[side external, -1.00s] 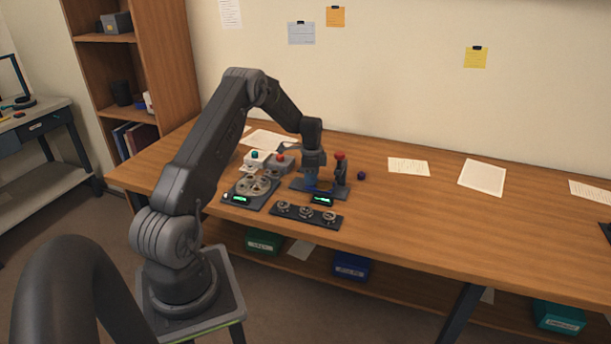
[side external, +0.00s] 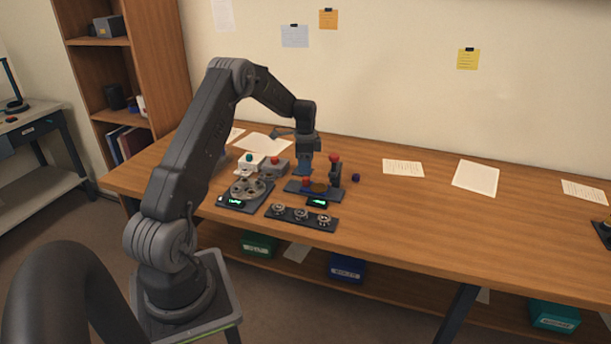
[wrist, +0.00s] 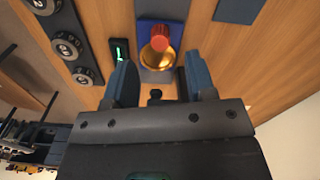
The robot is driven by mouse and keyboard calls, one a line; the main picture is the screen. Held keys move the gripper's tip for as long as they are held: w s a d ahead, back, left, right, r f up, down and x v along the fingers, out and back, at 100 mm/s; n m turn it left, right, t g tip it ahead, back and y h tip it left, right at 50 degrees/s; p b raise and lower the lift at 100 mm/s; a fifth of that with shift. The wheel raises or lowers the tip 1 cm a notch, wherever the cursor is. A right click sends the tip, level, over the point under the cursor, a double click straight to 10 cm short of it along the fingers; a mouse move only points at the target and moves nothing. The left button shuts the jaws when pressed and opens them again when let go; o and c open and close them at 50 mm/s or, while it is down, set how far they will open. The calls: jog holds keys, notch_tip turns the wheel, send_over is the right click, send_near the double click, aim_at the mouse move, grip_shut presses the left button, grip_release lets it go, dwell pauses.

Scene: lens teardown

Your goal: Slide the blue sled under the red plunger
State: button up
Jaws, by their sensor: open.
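The red plunger (side external: 335,160) tops a dark upright post at the right end of a dark base (side external: 322,195) on the bench. The blue sled (wrist: 160,32) lies toward the other end of that base. A red knob-like piece (wrist: 160,39) stands by it, with a gold round part (wrist: 152,59) beside it. In the side view the knob (side external: 306,181) shows left of the plunger post, apart from it. My gripper (side external: 304,173) is above the sled end, and in the wrist view its jaws (wrist: 160,70) are apart and empty. My gripper hides part of the base.
A strip with several dials (side external: 301,215) lies in front of the base. A reel unit (side external: 246,190) and a white button box (side external: 250,162) and grey one (side external: 274,168) stand to the left. A small dark blue ball (side external: 356,178) lies right of the plunger. The bench farther right is mostly clear.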

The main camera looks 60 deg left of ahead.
aim_at(306, 178)
notch_tip(306, 178, up, 8)
dwell(0.5)
jog(key=s+a+f+m+t+h, duration=0.1)
jog(key=s+a+m+t+h, duration=0.1)
jog(key=s+a+m+h, duration=0.25)
jog(key=shift+m+y, duration=0.25)
jog(key=shift+m, duration=0.5)
jog(key=x, duration=0.4)
jog(key=w+x, duration=0.1)
jog(key=x, duration=0.4)
jog(key=w+x, duration=0.1)
jog(key=x, duration=0.4)
jog(key=shift+a+r, duration=0.15)
jog(key=shift+a, duration=0.05)
jog(key=shift+c, duration=0.3)
grip_shut()
jog(key=shift+w, duration=0.1)
